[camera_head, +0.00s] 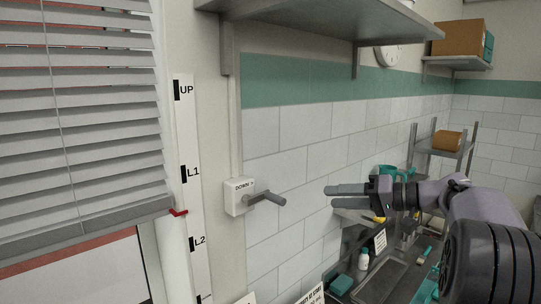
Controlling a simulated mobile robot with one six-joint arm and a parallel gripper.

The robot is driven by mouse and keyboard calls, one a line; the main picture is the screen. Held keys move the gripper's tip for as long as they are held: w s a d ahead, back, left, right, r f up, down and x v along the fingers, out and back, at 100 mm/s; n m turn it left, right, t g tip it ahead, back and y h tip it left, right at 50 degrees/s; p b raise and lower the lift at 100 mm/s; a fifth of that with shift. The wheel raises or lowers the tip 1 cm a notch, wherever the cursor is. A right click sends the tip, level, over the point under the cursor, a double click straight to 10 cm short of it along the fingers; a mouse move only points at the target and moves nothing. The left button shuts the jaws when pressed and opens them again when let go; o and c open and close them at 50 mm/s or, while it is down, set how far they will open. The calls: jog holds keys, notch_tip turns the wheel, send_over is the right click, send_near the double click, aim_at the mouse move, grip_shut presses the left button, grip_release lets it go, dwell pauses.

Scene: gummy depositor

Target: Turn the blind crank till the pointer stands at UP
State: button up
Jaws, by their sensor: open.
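The blind (75,140) hangs partly lowered at the left. A red pointer (178,212) at its bottom rail stands between L1 and L2 on the white scale strip (188,135), well below the UP mark (186,90). The blind crank is a white wall box (237,197) marked DOWN, with a grey handle (267,199) sticking out to the right. My gripper (330,191) is open and empty, to the right of the handle and apart from it in the picture. Its fingers point left.
A grey shelf (320,18) juts from the wall above the crank. Below my arm is a cluttered bench with a white bottle (363,259), a dark tray (382,277) and teal items. A rack with an orange box (447,140) stands at the back right.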

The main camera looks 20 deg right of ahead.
aim_at(276, 198)
jog(key=p+x, duration=0.1)
jog(key=x, duration=0.4)
jog(key=p+x, duration=0.1)
jog(key=x, duration=0.5)
jog(key=p+x, duration=0.2)
jog(key=x, duration=0.3)
jog(key=shift+a+r, duration=0.1)
jog(key=shift+a, duration=0.55)
jog(key=shift+w+a+f, duration=0.2)
jog(key=shift+w+a, duration=0.05)
jog(key=shift+w, duration=0.1)
jog(key=shift+c, duration=0.2)
grip_shut()
